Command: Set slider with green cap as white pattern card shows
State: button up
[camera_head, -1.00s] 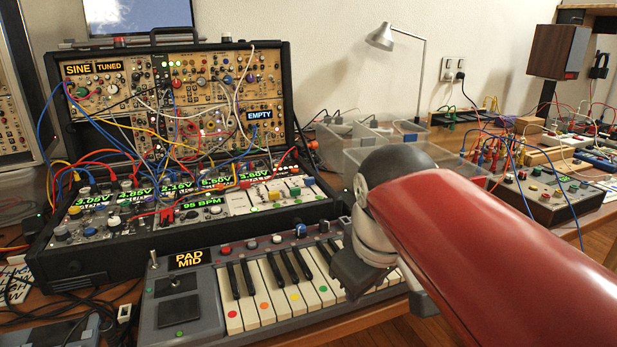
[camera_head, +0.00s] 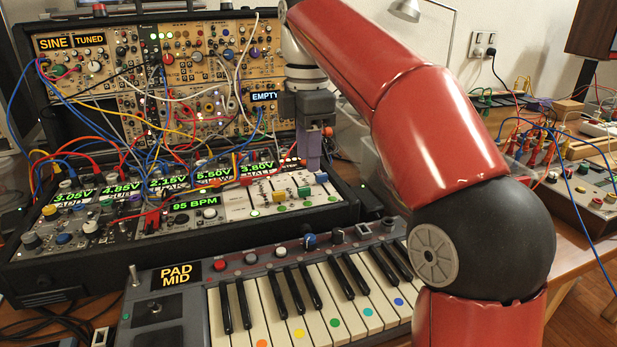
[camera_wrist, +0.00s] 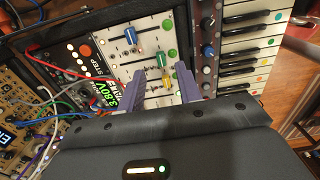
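A white slider panel (camera_head: 237,206) lies at the right end of the sloped lower case. Its green cap (camera_head: 304,191) sits near the panel's front edge; a green cap also shows in the wrist view (camera_wrist: 160,60). A yellow cap (camera_head: 280,196) is left of it and a blue cap (camera_head: 321,177) farther back on the right. My gripper (camera_head: 312,166) points down over the panel's right part. In the wrist view its two fingers (camera_wrist: 167,71) are apart, with the green and yellow caps near the gap. I cannot tell whether they touch. I cannot make out a pattern card.
A keyboard (camera_head: 300,305) lies in front of the case. Patch cables (camera_head: 150,115) hang over the modules left of the sliders. The upright module rack (camera_head: 205,70) stands close behind my gripper. Clear bins are partly hidden behind my arm.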

aim_at(308, 187)
notch_tip(308, 187, down, 6)
jog(key=shift+f+b, duration=0.1)
jog(key=shift+b, duration=0.75)
jog(key=shift+c, duration=0.3)
grip_shut()
